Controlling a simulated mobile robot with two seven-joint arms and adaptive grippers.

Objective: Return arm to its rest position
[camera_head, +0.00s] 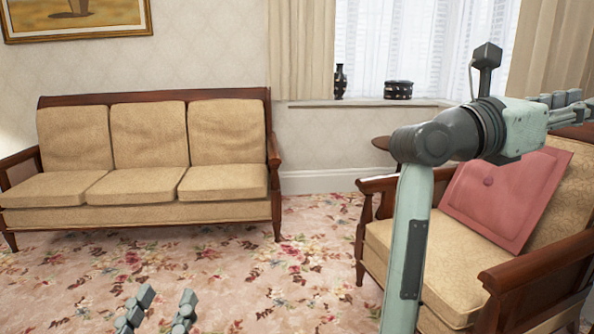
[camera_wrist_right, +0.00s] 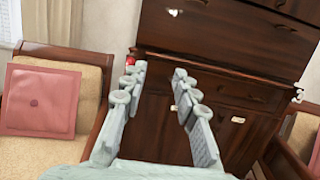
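My right arm (camera_head: 408,250) rises from the lower right and bends at the top, with its gripper reaching toward the right edge of the head view, in front of the armchair. In the right wrist view my right gripper (camera_wrist_right: 158,82) has its two fingers well apart with nothing between them. It points toward a dark wooden cabinet (camera_wrist_right: 215,75). My left gripper (camera_head: 160,302) shows only as two fingertips at the bottom of the head view, spread apart above the carpet, with nothing visible between them. The rest of my left arm is out of view.
A beige sofa (camera_head: 140,200) stands at the back left. An armchair (camera_head: 440,240) with a pink cushion (camera_head: 490,195) stands at the right, behind my right arm. A windowsill (camera_head: 355,103) holds dark vases. The flowered carpet (camera_head: 290,270) between them is clear.

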